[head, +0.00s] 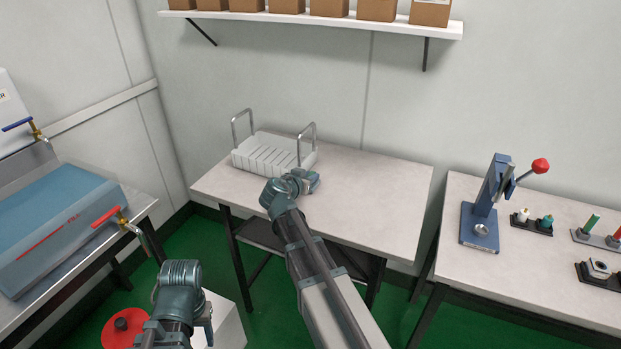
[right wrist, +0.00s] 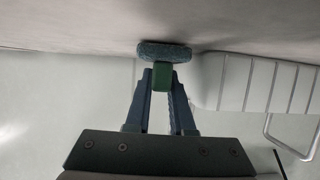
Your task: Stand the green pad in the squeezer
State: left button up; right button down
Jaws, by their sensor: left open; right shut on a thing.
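My right gripper (right wrist: 161,80) is shut on the green pad (right wrist: 164,50), by a small green block on it. The teal, rough part of the pad lies just beyond the fingertips. In the head view my right gripper (head: 310,182) is over the middle table, and the pad does not show. A white slotted basket (head: 262,158) with two metal handles stands near it; it may be the squeezer, but I cannot be sure. The basket also shows in the right wrist view (right wrist: 250,85), beside the pad and apart from it. My left gripper (head: 207,325) is open and empty, low at the left.
The middle table (head: 385,195) is clear to the right of the basket. On the right table stand a blue lever press (head: 485,205) and small holders (head: 532,226). At the left is a blue-fronted sink (head: 60,230) with taps. A shelf of boxes (head: 330,22) hangs above.

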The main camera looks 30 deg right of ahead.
jog(key=c, duration=0.8)
grip_release()
jog(key=shift+f, duration=0.1)
